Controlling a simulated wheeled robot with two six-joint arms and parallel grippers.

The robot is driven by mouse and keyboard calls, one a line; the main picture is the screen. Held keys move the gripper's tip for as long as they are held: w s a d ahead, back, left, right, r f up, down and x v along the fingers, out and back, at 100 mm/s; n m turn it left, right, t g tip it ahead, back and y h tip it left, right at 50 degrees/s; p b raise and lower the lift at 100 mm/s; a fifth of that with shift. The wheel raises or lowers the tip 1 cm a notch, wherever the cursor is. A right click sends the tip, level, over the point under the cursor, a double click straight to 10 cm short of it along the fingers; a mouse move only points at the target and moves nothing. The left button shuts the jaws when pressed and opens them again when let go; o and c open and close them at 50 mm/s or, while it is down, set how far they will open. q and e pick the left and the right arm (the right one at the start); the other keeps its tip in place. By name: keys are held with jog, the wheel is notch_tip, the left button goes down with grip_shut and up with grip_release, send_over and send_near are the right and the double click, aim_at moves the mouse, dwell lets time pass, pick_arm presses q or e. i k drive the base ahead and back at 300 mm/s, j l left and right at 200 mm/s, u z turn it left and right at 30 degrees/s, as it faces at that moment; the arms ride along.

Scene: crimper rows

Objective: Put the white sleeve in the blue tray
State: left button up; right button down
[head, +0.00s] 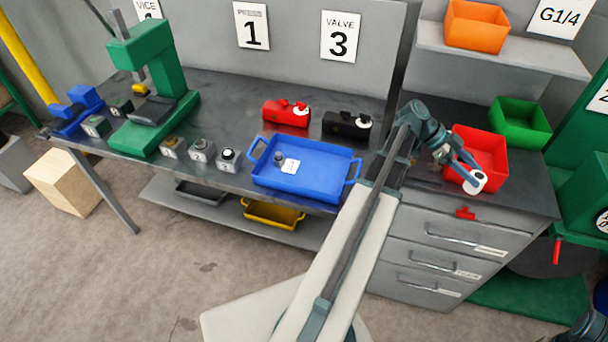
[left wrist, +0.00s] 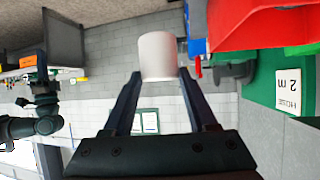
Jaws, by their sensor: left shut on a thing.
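The white sleeve (head: 479,184) is between the fingertips of my left gripper (head: 472,172), which is shut on it, in front of the red bin on the right. In the left wrist view the sleeve (left wrist: 158,56) is a plain white cylinder at the tips of the two dark fingers (left wrist: 160,85). The blue tray (head: 313,184) lies on the bench to the left of my left arm, with a small grey part (head: 279,158) and a white label in it.
A red bin (head: 470,143) and a green bin (head: 520,122) stand on the drawer cabinet at right. A red crimper (head: 286,114) and a black one (head: 345,125) lie behind the tray. Several small blocks and a green press (head: 153,75) stand left.

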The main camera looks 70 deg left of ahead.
aim_at(327, 176)
jog(key=k+u, duration=0.15)
jog(key=k, duration=0.3)
jog(key=u, duration=1.5)
jog(key=i+l, duration=0.15)
jog(key=l, duration=0.2)
jog(key=i+l, duration=0.15)
jog(key=l, duration=0.15)
jog(key=i+l+u, duration=0.1)
jog(key=l, duration=0.25)
jog(key=i+l, duration=0.35)
jog(key=l, duration=0.3)
